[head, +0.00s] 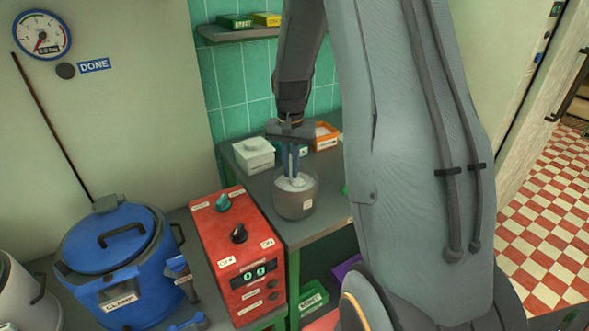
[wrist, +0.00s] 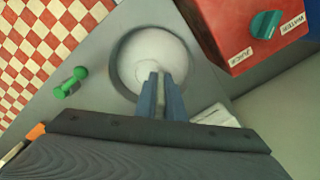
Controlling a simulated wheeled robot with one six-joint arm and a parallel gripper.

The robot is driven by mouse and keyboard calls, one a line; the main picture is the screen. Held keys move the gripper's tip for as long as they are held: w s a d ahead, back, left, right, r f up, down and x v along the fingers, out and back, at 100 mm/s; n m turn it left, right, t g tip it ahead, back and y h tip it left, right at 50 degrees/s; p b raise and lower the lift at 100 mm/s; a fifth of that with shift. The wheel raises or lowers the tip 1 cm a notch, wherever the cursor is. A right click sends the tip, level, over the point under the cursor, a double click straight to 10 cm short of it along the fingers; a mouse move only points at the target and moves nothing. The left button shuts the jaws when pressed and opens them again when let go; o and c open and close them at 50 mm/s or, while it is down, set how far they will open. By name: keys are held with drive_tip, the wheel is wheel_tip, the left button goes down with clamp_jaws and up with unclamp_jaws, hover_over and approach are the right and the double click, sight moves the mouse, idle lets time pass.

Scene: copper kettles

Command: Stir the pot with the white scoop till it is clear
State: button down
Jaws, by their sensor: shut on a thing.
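My gripper (head: 293,174) points down into the pot's mouth from above. Its blue fingers (wrist: 161,78) are close together, shut on the white scoop (head: 297,182). The scoop is hard to tell from the white contents, and its lower part is hidden in them.
A red machine (head: 236,250) with knobs stands left of the pot. A lidded white box (head: 253,154) and an orange box (head: 326,136) stand behind. A blue canister (head: 112,265) stands far left.

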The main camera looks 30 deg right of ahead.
drive_tip(key=s+p, duration=0.1)
drive_tip(key=s+a, duration=0.1)
drive_tip(key=s, duration=0.1)
drive_tip(key=shift+a+p, duration=0.15)
drive_tip(key=shift+p, duration=0.2)
idle(1.1)
drive_tip(key=shift+r, duration=0.1)
wheel_tip(320, 180, up, 12)
drive_tip(key=p, duration=0.4)
idle(1.0)
idle(0.4)
